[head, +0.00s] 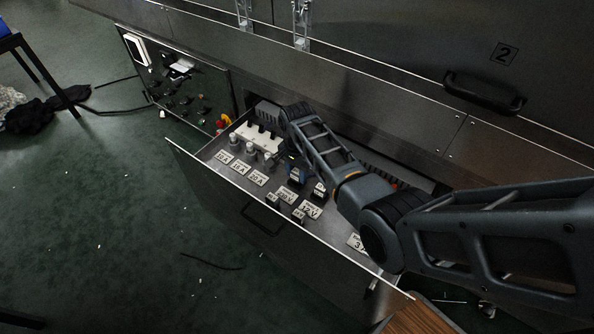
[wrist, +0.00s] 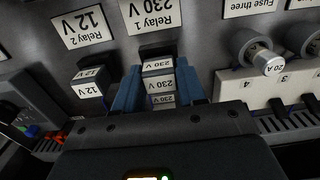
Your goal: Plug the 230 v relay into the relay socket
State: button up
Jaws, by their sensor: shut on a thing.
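My gripper (wrist: 159,76) has blue fingers, shut on the sides of the 230 V relay (wrist: 159,84), a dark block with white "230 V" labels. In the head view my gripper (head: 294,170) is over the drawer, behind the Relay 1 plate, and mostly hidden by my arm. The relay is right by the dark relay socket (wrist: 157,49) at the plate marked "Relay 1 230 V" (wrist: 150,14). I cannot tell whether its pins are in the socket; its underside is hidden.
A 12 V relay (wrist: 90,76) stands close to the left in the wrist view, by the "Relay 2 12 V" plate (wrist: 82,27). A fuse holder (wrist: 258,52) and white terminal block (wrist: 270,87) are to the right. The open drawer's front edge (head: 230,197) borders green floor.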

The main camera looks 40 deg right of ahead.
aim_at(297, 171)
jog(key=shift+f, duration=0.35)
jog(key=o, duration=1.1)
jog(key=shift+o, duration=0.2)
jog(key=shift+r, duration=0.15)
notch_tip(297, 171, up, 8)
jog(key=shift+f+p, duration=0.25)
jog(key=shift+p, duration=0.75)
